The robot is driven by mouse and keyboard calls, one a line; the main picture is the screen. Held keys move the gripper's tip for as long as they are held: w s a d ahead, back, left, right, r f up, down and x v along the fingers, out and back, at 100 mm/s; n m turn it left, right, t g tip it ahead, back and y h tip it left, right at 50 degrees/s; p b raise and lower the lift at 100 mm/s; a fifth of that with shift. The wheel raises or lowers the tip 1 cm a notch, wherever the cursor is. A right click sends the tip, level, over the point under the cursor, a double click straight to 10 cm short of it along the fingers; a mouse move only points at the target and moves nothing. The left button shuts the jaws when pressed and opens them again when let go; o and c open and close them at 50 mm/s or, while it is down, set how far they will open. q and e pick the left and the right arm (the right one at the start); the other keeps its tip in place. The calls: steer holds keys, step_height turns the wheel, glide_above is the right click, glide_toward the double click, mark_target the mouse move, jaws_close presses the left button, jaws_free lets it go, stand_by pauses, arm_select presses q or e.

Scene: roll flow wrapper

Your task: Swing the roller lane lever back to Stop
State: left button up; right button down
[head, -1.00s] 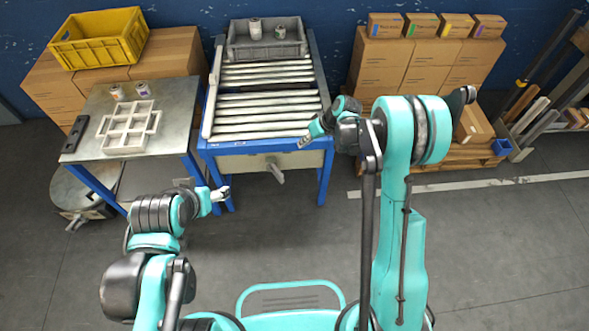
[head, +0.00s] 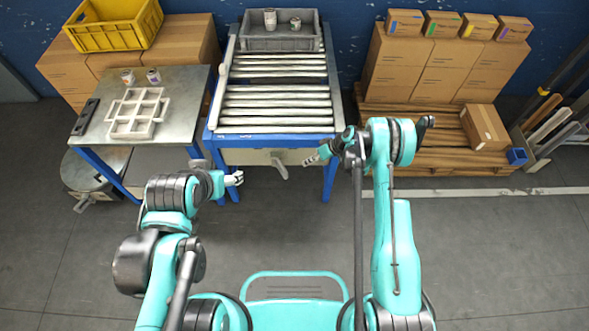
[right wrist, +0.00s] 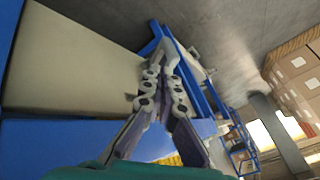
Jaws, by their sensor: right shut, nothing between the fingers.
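The roller lane lever (head: 279,167) is a grey handle on the cream front panel (head: 245,157) of the blue-framed roller lane (head: 275,107). It slants down to the right. My right gripper (head: 308,161) is shut and empty. It is to the right of the lever, apart from it, in front of the panel's right end. In the right wrist view the closed fingers (right wrist: 163,50) lie in front of the cream panel (right wrist: 70,62) and blue frame. I cannot clearly pick out the lever there. My left gripper (head: 237,178) is left of the lever and lower; its jaw state is too small to tell.
A metal table (head: 180,125) with a white divided tray (head: 137,113) and two cans stands left. A grey bin (head: 280,38) with two cans sits at the lane's far end. Boxes on a pallet (head: 420,120) stand right. The floor in front is clear.

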steer(key=b+x, duration=0.3)
steer(key=x, duration=0.7)
steer(key=shift+b, duration=0.4)
steer(key=shift+a, duration=0.1)
